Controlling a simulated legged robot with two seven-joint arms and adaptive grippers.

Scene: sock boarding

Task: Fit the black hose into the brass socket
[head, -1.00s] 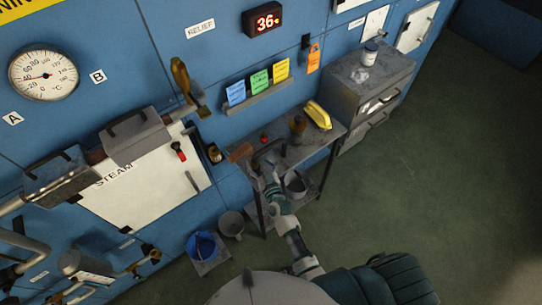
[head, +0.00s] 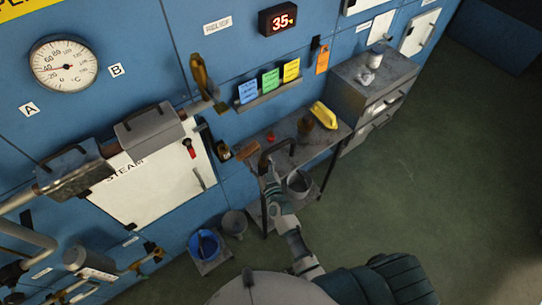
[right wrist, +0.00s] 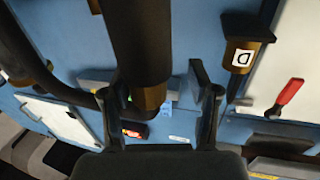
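The black hose (head: 278,150) stands as an arch over the small grey side table in the head view. In the right wrist view the black hose (right wrist: 140,45) comes down large from the top and ends in a brownish tip; another stretch curves in at left. My right gripper (head: 268,181) is at the near side of the arch. In the wrist view its fingers (right wrist: 160,95) stand wide apart, with the hose end showing between them and a gap at right. A small brass fitting, seemingly the socket (head: 223,152), sits on the blue wall left of the table. My left gripper is out of view.
The side table (head: 310,150) also carries a yellow object (head: 323,114) and a wooden mallet (head: 248,148). A grey bucket (head: 298,184) is below. A grey cabinet (head: 345,85) is behind; open floor lies right.

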